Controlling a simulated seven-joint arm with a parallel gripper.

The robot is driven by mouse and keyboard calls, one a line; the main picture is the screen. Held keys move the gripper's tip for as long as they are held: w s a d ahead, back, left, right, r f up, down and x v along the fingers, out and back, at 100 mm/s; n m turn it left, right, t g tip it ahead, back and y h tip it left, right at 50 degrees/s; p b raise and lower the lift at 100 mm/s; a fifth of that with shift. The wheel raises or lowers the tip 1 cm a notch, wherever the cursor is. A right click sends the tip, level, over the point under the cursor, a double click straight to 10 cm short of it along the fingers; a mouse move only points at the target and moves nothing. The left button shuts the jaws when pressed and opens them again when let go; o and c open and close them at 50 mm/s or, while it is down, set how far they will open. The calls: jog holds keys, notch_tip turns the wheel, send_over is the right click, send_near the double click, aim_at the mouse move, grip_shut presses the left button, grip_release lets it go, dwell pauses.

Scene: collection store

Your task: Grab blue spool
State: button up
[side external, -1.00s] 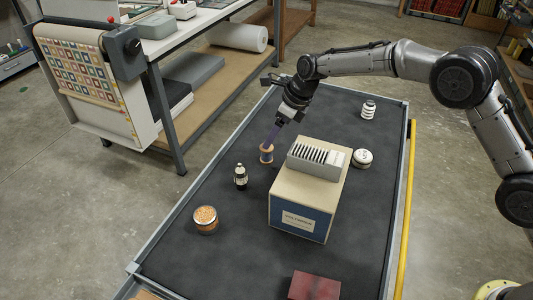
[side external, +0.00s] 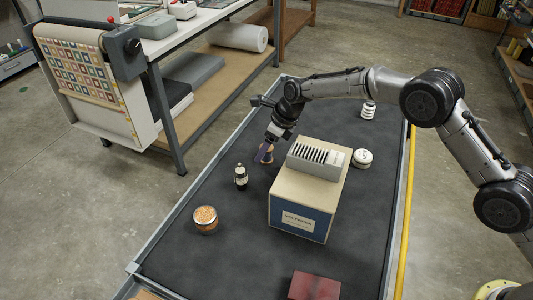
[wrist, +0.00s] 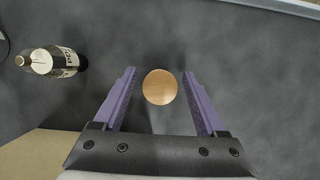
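The spool (side external: 267,158) stands upright on the dark table top, beside the box; my fingers partly cover it in the side view. In the wrist view its round, pale wooden end (wrist: 160,87) faces the camera, and the thread is hidden below. My gripper (side external: 265,150) points down at the spool. In the wrist view my gripper (wrist: 160,73) is open, with one purple finger on each side of the spool's end and a visible gap on both sides. The fingers do not appear to touch it.
A small dark bottle with a pale label (side external: 240,177) stands close to the left. A beige and blue box (side external: 287,190) bearing a grey slotted rack (side external: 316,161) stands to the right. A round jar (side external: 205,219), a white round tin (side external: 362,158) and a red box (side external: 314,286) stand farther off.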

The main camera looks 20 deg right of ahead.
grip_shut()
jog(key=shift+r, duration=0.1)
